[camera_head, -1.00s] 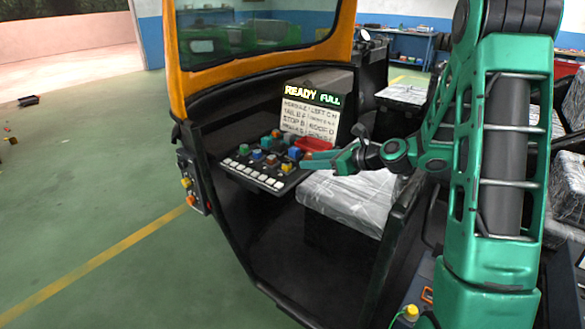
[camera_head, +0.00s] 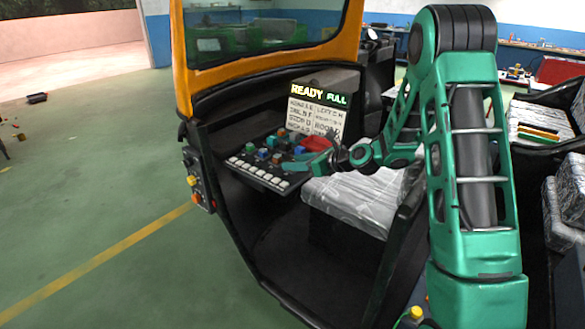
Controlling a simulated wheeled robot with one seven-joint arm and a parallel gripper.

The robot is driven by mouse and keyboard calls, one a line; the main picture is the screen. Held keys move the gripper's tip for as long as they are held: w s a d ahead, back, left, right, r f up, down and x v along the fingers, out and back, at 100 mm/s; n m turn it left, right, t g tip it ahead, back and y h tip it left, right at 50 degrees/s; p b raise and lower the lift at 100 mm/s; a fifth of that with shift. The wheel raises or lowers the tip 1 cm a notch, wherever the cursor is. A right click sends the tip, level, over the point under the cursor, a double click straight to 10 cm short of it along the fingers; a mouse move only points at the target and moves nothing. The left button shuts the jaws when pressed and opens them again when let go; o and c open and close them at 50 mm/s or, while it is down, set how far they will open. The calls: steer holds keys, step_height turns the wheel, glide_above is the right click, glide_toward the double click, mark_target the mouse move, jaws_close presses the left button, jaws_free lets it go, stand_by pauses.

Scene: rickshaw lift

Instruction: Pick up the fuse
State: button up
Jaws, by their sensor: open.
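My gripper (camera_head: 300,165) reaches in from the right over the right edge of the black control panel (camera_head: 226,172) in the rickshaw's cab. Its green fingers are small and seen from the side. Nothing can be seen held between them. The panel carries a row of white keys (camera_head: 258,172) and several coloured blocks or knobs (camera_head: 264,153). A red tray-like piece (camera_head: 318,143) sits at the panel's back right, just behind my gripper. I cannot make out which small thing is the fuse; it may be hidden or too small to tell.
A plastic-wrapped seat (camera_head: 352,205) lies below my forearm. The orange windscreen frame (camera_head: 181,70) rises at the left. Coloured strips (camera_head: 538,132) lie on a pale surface at right. Open green floor (camera_head: 90,220) lies left.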

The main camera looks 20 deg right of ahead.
jaws_close()
